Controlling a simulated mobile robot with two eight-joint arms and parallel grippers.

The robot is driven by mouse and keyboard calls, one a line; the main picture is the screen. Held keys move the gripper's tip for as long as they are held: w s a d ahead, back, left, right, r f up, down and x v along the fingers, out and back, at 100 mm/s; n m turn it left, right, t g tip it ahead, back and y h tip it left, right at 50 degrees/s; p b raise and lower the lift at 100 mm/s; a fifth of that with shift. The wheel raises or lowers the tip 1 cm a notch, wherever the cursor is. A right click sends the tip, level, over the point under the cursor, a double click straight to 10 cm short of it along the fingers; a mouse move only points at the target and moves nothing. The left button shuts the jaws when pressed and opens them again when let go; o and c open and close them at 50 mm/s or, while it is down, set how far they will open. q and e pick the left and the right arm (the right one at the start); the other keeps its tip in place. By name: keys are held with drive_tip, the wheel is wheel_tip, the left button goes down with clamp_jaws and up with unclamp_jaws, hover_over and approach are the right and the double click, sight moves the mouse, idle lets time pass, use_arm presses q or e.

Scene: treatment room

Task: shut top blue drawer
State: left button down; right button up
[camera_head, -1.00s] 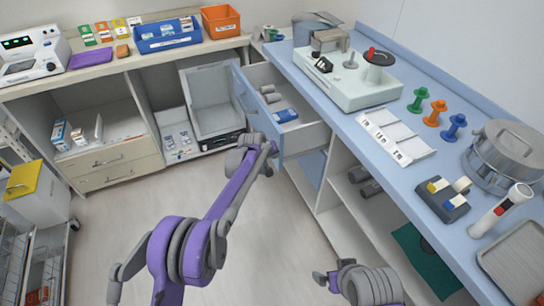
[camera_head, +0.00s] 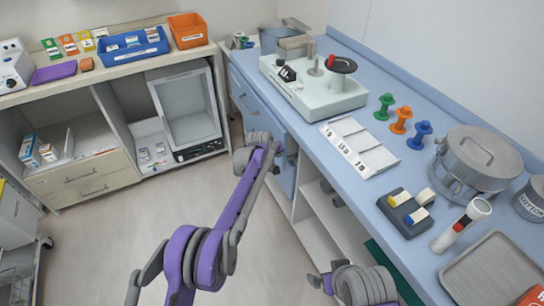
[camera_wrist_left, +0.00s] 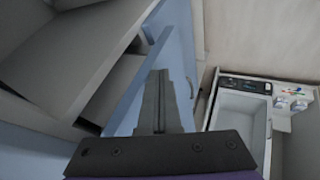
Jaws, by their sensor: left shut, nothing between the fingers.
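The top blue drawer (camera_head: 256,105) is under the far left part of the blue counter. In the head view its front lies close along the counter edge and its inside does not show; I cannot tell whether a small gap is left. My left gripper (camera_head: 289,148) is at the near end of the drawer front, partly hidden by its own wrist. In the left wrist view the left gripper (camera_wrist_left: 160,100) is shut and empty, beside a blue panel with a handle (camera_wrist_left: 171,50). My right gripper (camera_head: 321,283) is low at the bottom, its fingers unclear.
The blue counter (camera_head: 352,186) carries a pale machine (camera_head: 315,88), colored spools, a steel pot (camera_head: 475,160) and a tray (camera_head: 495,268). Open shelves (camera_head: 318,215) lie below it. A pale cabinet (camera_head: 85,180) stands at left. The floor (camera_head: 130,240) between is clear.

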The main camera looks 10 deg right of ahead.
use_arm(q)
drive_tip(key=shift+w+d, duration=0.25)
drive_tip(key=shift+d, duration=0.55)
drive_tip(key=shift+a, duration=0.1)
